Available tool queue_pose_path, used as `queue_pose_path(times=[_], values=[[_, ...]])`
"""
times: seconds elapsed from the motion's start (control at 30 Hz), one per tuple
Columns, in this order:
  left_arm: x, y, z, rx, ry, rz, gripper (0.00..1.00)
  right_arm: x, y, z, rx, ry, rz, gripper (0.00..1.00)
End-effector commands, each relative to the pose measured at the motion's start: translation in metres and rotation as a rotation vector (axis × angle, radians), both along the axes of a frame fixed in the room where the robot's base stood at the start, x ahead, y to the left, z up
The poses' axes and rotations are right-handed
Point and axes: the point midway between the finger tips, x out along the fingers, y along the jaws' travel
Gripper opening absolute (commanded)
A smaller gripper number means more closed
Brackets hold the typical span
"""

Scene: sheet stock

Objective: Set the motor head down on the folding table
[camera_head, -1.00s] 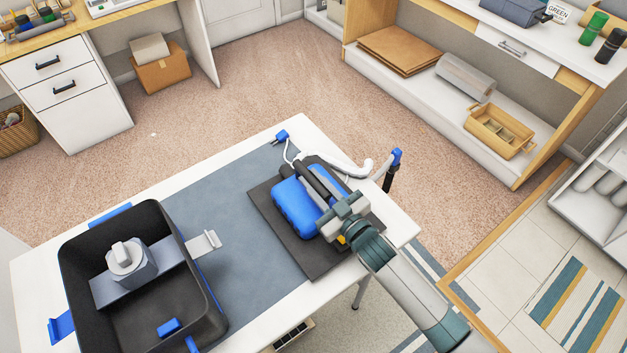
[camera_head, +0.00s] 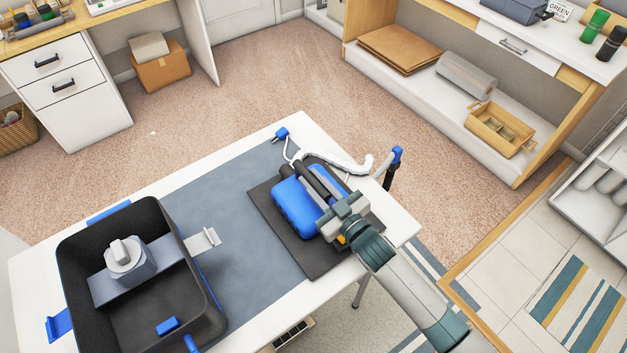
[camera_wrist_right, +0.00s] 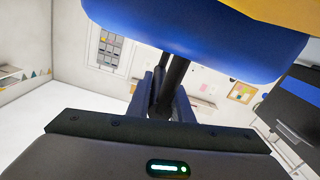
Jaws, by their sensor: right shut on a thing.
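The motor head (camera_head: 294,208) is a blue rounded body with a dark handle and a white hose behind it. It is over the dark square mat at the right end of the folding table (camera_head: 165,198); I cannot tell whether it touches the mat. My right gripper (camera_head: 322,187) is shut on its dark handle. In the right wrist view the blue and yellow motor head (camera_wrist_right: 200,38) fills the top, with the dark bar between the fingers (camera_wrist_right: 172,95). My left gripper is not in view.
A black tub (camera_head: 140,318) with blue latches stands at the table's left, with a grey piece inside. A blue-grey mat (camera_head: 235,265) lies bare between tub and dark mat (camera_head: 272,220). A blue-topped dark post (camera_head: 391,170) stands near the table's right corner.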

Motion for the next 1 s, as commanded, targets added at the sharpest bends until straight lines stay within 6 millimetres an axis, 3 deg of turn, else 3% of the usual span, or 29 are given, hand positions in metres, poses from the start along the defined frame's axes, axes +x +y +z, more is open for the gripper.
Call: queue_pose_path(times=[0.97, 1.0], values=[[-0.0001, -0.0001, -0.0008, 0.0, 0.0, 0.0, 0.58, 0.001, 0.0007, 0.0001, 0.005, -0.007, 0.001, 0.0], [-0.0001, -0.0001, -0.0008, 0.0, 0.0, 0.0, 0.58, 0.001, 0.0007, 0.0001, 0.005, -0.007, 0.001, 0.24]])
